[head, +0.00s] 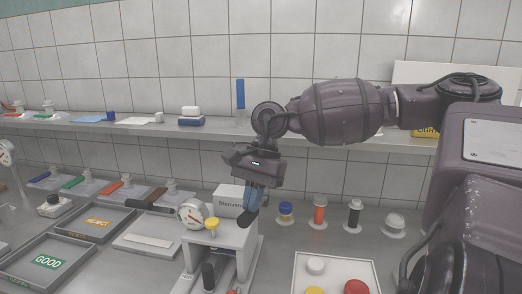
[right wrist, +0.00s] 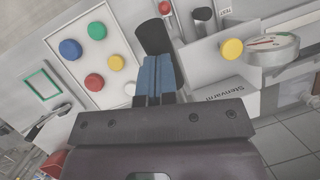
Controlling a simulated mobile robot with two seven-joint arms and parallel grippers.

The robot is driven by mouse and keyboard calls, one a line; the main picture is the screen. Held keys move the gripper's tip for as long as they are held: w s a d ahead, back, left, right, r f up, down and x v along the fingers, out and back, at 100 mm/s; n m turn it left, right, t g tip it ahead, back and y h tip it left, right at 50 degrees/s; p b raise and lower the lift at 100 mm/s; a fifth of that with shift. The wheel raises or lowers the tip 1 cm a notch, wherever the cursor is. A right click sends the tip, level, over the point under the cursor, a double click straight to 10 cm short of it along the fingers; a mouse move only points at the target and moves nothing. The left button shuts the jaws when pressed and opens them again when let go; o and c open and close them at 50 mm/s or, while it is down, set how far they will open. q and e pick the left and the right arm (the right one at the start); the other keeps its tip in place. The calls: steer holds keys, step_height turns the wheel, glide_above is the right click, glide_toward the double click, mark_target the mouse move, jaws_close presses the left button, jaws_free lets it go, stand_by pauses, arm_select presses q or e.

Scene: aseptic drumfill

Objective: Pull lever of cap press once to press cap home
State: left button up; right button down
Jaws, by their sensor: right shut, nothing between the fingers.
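The cap press (head: 225,236) looks like the pale block stand at centre front, with a yellow knob (head: 211,223) on top; the knob also shows in the right wrist view (right wrist: 231,49). My right gripper (head: 250,204) is over the stand's right side, fingers pointing down, shut and empty. In the right wrist view its blue fingers (right wrist: 157,72) are together. A black cylindrical piece (right wrist: 155,37), which looks like the lever's grip, is right at the fingertips; I cannot tell whether they touch. The cap is not clearly seen. My left gripper is out of view.
A panel with coloured buttons (head: 302,264) is at front right. Several vials stand behind the panel. GOOD (head: 48,262) and REJECT (head: 97,222) trays are left.

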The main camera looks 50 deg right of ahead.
arm_select(q)
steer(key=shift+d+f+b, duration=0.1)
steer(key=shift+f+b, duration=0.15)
steer(key=shift+b, duration=0.35)
arm_select(e)
steer(key=s+d+x, duration=0.1)
steer(key=x, duration=0.9)
steer(key=shift+s+f, duration=0.2)
steer(key=shift+s, duration=0.2)
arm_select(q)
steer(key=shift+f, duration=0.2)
arm_select(e)
steer(key=shift+d, duration=0.1)
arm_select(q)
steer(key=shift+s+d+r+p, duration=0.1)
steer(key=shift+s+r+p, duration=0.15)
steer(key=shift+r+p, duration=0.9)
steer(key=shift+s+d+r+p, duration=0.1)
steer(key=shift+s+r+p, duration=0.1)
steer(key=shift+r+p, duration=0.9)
arm_select(e)
steer(key=s+a+r, duration=0.2)
steer(key=s+r, duration=0.1)
steer(key=r, duration=1.1)
steer(key=shift+r, duration=0.25)
